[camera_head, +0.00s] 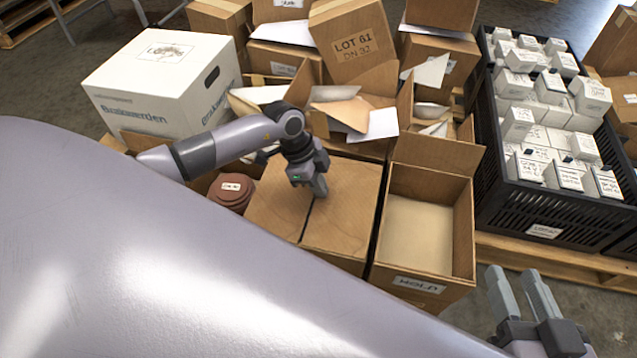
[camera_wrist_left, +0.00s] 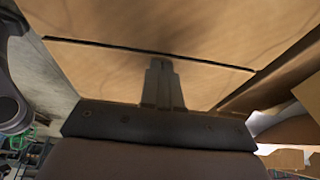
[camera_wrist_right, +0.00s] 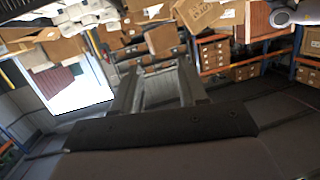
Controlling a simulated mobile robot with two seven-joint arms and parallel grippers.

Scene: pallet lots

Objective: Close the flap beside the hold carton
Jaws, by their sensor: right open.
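The hold carton (camera_head: 421,284), labelled HOLD, stands open, with a pale surface inside and one flap (camera_head: 437,153) raised at its back. Beside it on the left is a carton whose two top flaps, a left one (camera_head: 277,207) and a right one (camera_head: 346,208), lie about flat with a dark seam between them. My left gripper (camera_head: 320,188) is shut and empty, its tips at the right flap near the seam; the left wrist view shows the seam (camera_wrist_left: 110,46) too. I cannot tell whether they touch. My right gripper (camera_head: 520,292) is open and empty, right of the hold carton.
A reddish-brown round object (camera_head: 231,191) sits left of the closed flaps. A white box (camera_head: 160,85) and several open cartons stand behind, one marked LOT 61 (camera_head: 352,40). A black crate (camera_head: 543,218) of small white boxes stands at right. My arm covers the lower left.

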